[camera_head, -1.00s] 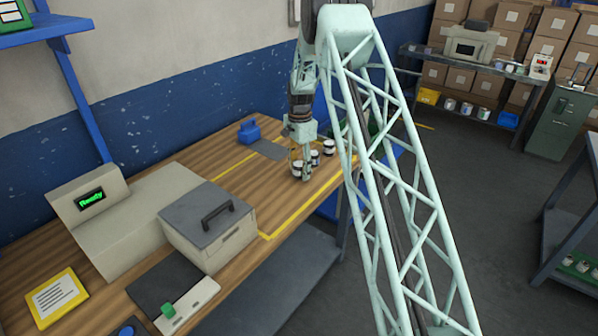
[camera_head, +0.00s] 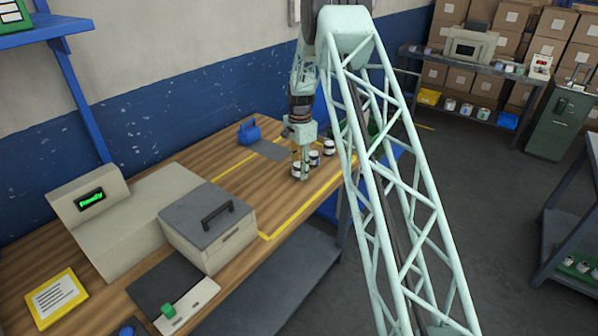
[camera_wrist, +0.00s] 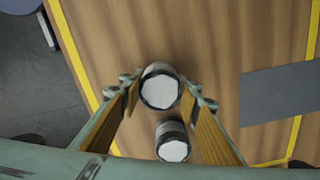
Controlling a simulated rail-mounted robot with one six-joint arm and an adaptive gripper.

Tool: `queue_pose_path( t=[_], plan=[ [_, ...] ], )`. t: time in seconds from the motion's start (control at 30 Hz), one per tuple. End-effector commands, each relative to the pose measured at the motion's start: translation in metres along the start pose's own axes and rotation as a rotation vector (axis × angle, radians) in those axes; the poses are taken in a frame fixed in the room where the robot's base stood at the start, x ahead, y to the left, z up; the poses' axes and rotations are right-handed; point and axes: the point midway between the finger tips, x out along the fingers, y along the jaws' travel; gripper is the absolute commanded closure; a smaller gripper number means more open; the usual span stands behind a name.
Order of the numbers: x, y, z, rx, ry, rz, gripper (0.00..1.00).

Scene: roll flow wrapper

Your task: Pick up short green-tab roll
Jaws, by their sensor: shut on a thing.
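Several small rolls with white sides and dark ends stand in a row on the wooden bench, among them a front roll (camera_head: 298,171), a middle roll (camera_head: 315,158) and a back roll (camera_head: 328,147). My gripper (camera_head: 303,172) is down at the front roll, pointing straight down. In the wrist view my gripper (camera_wrist: 160,87) has its fingertips shut on a roll (camera_wrist: 160,91) with a pale round end and dark rim. Another roll (camera_wrist: 173,145) stands apart, lower in that picture. No green tab can be made out, and roll lengths are hard to tell.
The wooden bench (camera_head: 150,178) has yellow tape lines and a dark grey mat (camera_wrist: 280,93) beside the rolls. A blue object (camera_head: 249,132) stands behind. A grey box with a handle (camera_head: 208,222) and a machine reading "Ready" (camera_head: 100,205) stand to the left.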

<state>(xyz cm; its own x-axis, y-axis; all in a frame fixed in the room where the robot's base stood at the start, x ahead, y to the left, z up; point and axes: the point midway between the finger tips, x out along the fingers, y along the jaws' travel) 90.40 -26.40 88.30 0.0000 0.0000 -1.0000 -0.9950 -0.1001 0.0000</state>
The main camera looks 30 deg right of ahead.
Motion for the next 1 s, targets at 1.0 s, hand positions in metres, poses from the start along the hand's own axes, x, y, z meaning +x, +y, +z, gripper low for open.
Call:
queue_pose_path(
  t=[1.0],
  plan=[
    [-0.037, 0.009, 0.008, -0.001, 0.000, 0.000, 0.82]
  ],
)
